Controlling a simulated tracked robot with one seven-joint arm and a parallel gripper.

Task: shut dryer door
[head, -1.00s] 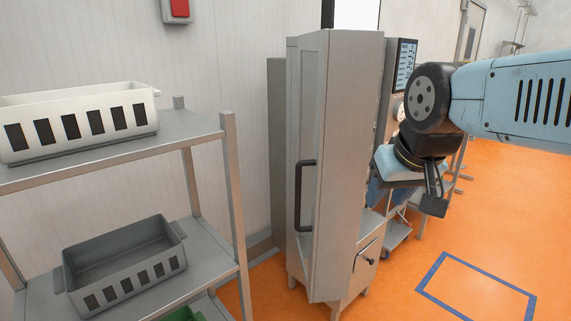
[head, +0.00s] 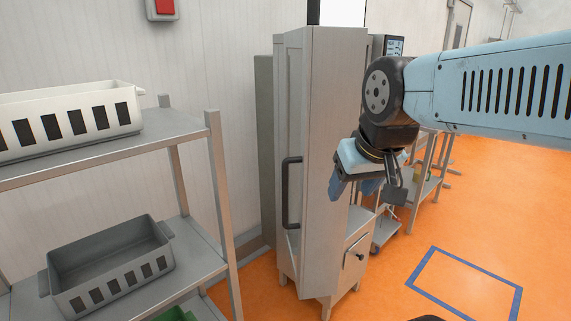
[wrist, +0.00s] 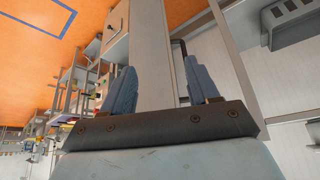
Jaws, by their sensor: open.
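The dryer door (head: 335,130) is a tall grey metal slab that stands swung out in the head view, with a long black handle (head: 290,195) on its left face. It also shows in the wrist view (wrist: 152,50), as a grey strip between my two fingers in the picture. My gripper (head: 355,188) is open and empty, just right of the door in the head view. Its two blue fingers (wrist: 160,82) are spread wide in the wrist view. I cannot tell whether they touch the door. The dryer's screen (head: 394,47) shows behind; the door hides much of the dryer's body.
A metal shelf rack (head: 222,190) stands at the left, with a white crate (head: 70,110) on top and a grey crate (head: 110,265) below. Orange floor with a blue outlined square (head: 470,283) is clear at the right. A cart (head: 385,235) stands behind my gripper.

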